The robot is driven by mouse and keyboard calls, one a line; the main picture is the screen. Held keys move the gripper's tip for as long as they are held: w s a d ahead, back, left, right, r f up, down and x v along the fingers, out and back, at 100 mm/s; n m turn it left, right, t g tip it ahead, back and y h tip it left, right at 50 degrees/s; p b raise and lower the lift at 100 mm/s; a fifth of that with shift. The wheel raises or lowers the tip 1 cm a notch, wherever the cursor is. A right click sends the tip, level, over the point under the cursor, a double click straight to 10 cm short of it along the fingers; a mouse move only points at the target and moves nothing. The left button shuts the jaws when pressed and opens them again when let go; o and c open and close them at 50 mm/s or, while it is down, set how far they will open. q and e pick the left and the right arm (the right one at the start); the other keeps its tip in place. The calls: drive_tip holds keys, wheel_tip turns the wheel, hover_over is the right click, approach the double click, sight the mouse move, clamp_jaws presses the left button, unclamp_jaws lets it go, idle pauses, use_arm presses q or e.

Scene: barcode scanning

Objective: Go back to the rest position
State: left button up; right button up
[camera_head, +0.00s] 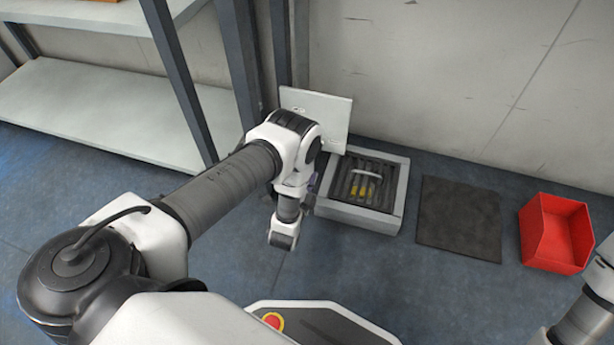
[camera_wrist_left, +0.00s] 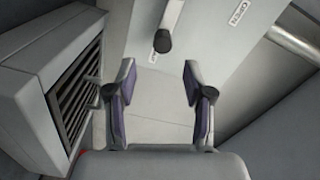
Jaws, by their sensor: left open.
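My left arm comes in from the left in the head view. Its gripper is mostly hidden behind the wrist, with a bit of a purple pad (camera_head: 311,183) showing close to the grey box. In the left wrist view my left gripper (camera_wrist_left: 159,82) is open, with nothing between its purple-lined fingers. My right arm shows only as links at the lower right edge of the head view; its gripper is out of frame.
A grey box (camera_head: 394,218) with a dark grille and something yellow inside stands on the floor. A pale panel (camera_head: 325,112) stands upright behind it. A dark mat (camera_head: 459,218) and a red bin (camera_head: 553,236) lie to the right. A shelf (camera_head: 80,105) stands left.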

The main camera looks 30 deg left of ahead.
use_arm(q)
drive_tip(key=v, duration=0.2)
drive_tip(key=shift+s+d, duration=0.1)
drive_tip(key=shift+s, duration=0.15)
